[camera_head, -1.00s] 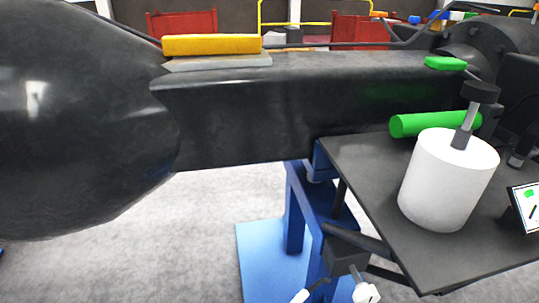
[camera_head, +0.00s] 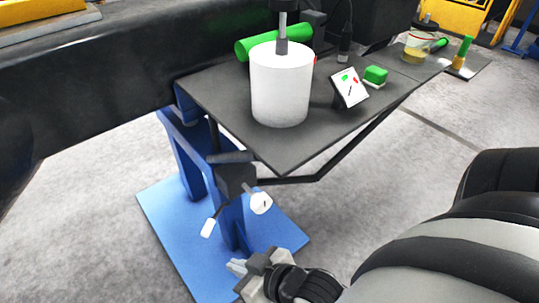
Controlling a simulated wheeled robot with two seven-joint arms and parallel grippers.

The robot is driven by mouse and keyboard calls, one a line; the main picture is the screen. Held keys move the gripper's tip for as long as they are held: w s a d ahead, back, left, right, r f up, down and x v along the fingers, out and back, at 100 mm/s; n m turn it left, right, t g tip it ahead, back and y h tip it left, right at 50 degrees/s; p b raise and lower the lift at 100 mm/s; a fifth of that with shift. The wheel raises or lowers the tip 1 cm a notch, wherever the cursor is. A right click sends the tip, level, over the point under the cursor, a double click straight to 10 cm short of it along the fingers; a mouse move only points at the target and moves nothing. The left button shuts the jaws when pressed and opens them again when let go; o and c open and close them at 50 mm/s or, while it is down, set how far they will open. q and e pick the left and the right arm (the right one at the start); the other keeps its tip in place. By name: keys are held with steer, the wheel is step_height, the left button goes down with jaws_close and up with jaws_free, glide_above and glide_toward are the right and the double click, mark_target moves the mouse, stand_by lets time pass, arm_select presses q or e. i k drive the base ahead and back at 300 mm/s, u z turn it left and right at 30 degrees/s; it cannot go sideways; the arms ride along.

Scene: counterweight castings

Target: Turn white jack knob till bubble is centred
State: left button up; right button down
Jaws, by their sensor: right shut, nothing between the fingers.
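A jack with a dark body (camera_head: 236,181) sits on the blue stand below the table edge. A white round knob (camera_head: 261,203) sticks out on its right, and a smaller white piece (camera_head: 208,228) ends a thin dark rod on its left. My right gripper (camera_head: 236,267) is at the lower middle, below the knob and apart from it. Its fingers are shut and empty. A yellow bar (camera_head: 35,8), perhaps the level, lies on the black casting and is cut off at the top left. I see no bubble. My left gripper is out of view.
The blue base plate (camera_head: 165,215) stands on grey floor.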

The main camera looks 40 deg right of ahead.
mark_target(261, 203)
steer(key=u, duration=0.3)
steer(key=k, duration=0.3)
steer(key=z, duration=1.3)
steer(key=i, duration=0.4)
steer(key=z, duration=2.5)
steer(key=i, duration=2.05)
steer(key=u, duration=3.65)
steer(key=i, duration=0.55)
